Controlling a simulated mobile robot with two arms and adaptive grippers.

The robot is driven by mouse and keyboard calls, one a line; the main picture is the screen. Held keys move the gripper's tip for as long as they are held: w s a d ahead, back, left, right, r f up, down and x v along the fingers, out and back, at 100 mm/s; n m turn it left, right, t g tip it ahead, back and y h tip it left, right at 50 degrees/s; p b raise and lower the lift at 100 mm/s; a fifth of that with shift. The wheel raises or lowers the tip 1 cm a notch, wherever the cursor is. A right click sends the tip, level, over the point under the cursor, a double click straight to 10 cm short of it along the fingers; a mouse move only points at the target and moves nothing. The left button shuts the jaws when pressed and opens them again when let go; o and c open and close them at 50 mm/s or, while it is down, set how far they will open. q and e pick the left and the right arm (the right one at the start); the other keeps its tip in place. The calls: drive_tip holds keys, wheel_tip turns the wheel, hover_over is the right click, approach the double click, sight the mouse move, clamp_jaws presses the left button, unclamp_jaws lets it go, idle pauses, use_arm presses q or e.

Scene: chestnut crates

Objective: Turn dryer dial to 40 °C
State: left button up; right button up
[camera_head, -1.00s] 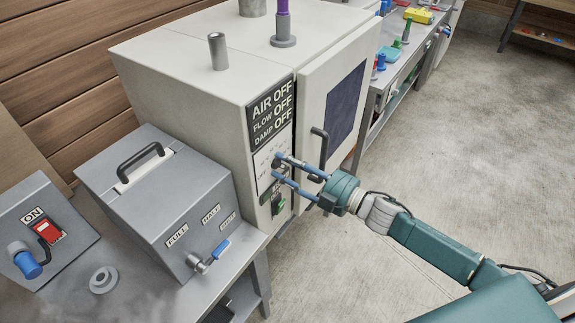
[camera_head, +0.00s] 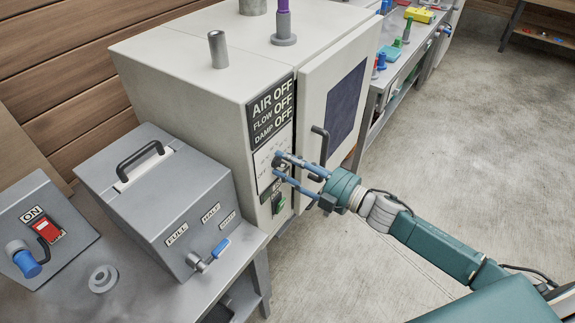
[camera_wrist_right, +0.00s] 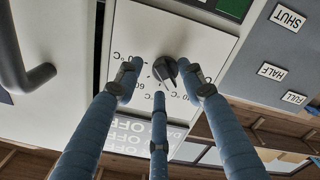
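The dryer (camera_head: 190,85) is a large cream cabinet. Its front panel carries a black board reading AIR OFF, FLOW OFF and DAMP OFF. The dial (camera_wrist_right: 165,69) is a small dark knob on a white plate with °C marks in the right wrist view; several marks are partly hidden by my fingers. My right gripper (camera_head: 277,164) reaches the panel from the right in the head view. In the wrist view its three blue fingers (camera_wrist_right: 159,80) are spread around the dial, apart from each other; whether any touches it is unclear. My left gripper is not in view.
A dark door handle (camera_head: 320,146) stands out close to my right fingers. A green switch (camera_head: 279,203) sits below the dial. A grey box (camera_head: 158,200) with FULL, HALF and SHUT labels stands left of the dryer. Open floor (camera_head: 460,130) lies to the right.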

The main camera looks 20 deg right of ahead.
drive_tip(key=shift+s+d+f, duration=0.15)
drive_tip(key=shift+s+d, duration=0.05)
drive_tip(key=shift+s, duration=0.2)
drive_tip(key=v, duration=1.1)
drive_tip(key=shift+d, duration=0.15)
